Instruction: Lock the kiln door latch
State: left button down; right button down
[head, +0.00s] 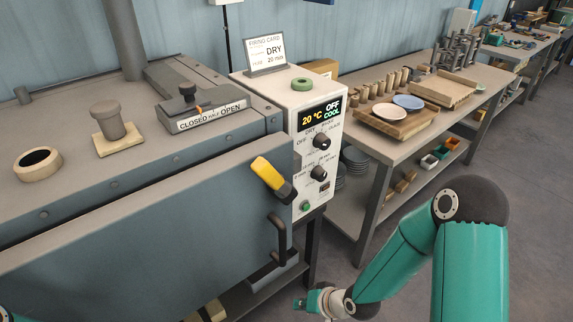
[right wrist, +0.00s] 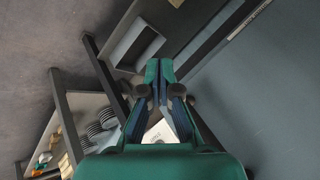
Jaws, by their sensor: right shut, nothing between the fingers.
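The kiln door (head: 150,225) is a blue-grey panel on the front of the kiln. Whether it sits flush is hard to tell. The latch lever (head: 266,172) has a yellow grip and a dark lower end. It stands tilted, its yellow end up and to the left, near the door's upper right corner. A dark door handle (head: 280,240) is below it. My right gripper (head: 302,303) is low in front of the kiln, below and apart from the latch and handle. In the right wrist view its fingers (right wrist: 160,70) are together and empty. My left gripper is not seen.
The control box (head: 315,165) stands right of the door, its display reading 20 °C, OFF, COOL. A vent slider (head: 190,100) and a cylindrical plug (head: 108,122) are on the kiln top. A workbench (head: 352,108) with plates stands right. Floor is open at the lower right.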

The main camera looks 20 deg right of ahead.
aim_at(271, 178)
jog(key=w+d+r+m+t+p, duration=0.1)
jog(key=w+d+r+t, duration=0.25)
jog(key=r, duration=0.45)
jog(key=w+d+r+m+t, duration=0.1)
jog(key=w+d+r+t, duration=0.1)
jog(key=w+r, duration=0.45)
jog(key=s+d+r+t+y, duration=0.1)
jog(key=s+r+y, duration=0.1)
jog(key=r, duration=1)
jog(key=s+d+r+n+t+y+p, duration=0.1)
jog(key=s+d+r+y, duration=0.1)
jog(key=r, duration=1)
jog(key=shift+s+d+r, duration=0.2)
jog(key=shift+s+r, duration=0.2)
jog(key=shift+s, duration=0.4)
jog(key=shift+w+t, duration=0.1)
jog(key=shift+t, duration=0.15)
jog(key=w+a+f, duration=0.3)
jog(key=w+a, duration=0.4)
jog(key=a, duration=0.1)
jog(key=shift+a+f, duration=0.2)
jog(key=shift+a, duration=0.1)
